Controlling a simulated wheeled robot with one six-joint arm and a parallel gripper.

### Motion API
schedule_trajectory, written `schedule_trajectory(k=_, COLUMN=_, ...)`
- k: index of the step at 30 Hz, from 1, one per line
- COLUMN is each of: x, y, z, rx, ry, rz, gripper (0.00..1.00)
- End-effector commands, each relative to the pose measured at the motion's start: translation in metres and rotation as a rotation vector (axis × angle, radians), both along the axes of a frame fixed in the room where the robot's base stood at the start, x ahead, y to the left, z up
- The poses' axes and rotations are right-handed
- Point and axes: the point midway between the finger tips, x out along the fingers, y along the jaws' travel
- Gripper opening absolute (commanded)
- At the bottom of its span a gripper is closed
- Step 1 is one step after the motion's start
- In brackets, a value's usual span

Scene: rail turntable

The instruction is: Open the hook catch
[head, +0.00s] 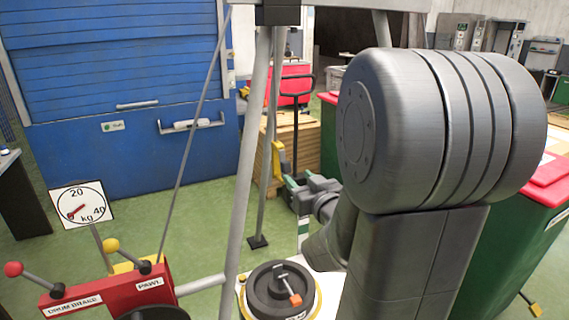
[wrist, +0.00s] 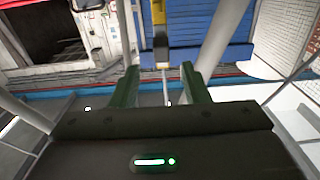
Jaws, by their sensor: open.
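A yellow piece (head: 278,158) hangs under the tripod in the head view, right by my gripper. It looks like the hook block. In the wrist view the yellow body (wrist: 159,14), with a dark lower part, stands ahead of my fingers, and a thin pale piece (wrist: 168,92) shows between them. I cannot make out the catch itself. My gripper (wrist: 162,84) has its two green fingers apart, one on each side of that line, with nothing clamped. In the head view my gripper (head: 286,186) is small and just below the yellow piece.
Tripod legs (head: 252,150) stand close by on the left. Below is a black round weight (head: 268,290) with an orange-tipped lever (head: 295,299). A red panel (head: 100,292) carries drum brake and pawl levers. A kg dial (head: 82,207) stands left. A wooden crate (head: 312,150) is behind.

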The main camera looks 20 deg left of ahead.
Motion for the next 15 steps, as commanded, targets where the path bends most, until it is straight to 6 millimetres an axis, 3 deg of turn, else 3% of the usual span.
schedule_trajectory(k=9, x=0.040, y=0.048, z=0.001, rx=-0.001, ry=0.001, rz=0.002, gripper=0.42)
schedule_trajectory(k=15, x=0.056, y=0.066, z=0.001, rx=-0.001, ry=0.001, rz=0.000, gripper=0.42)
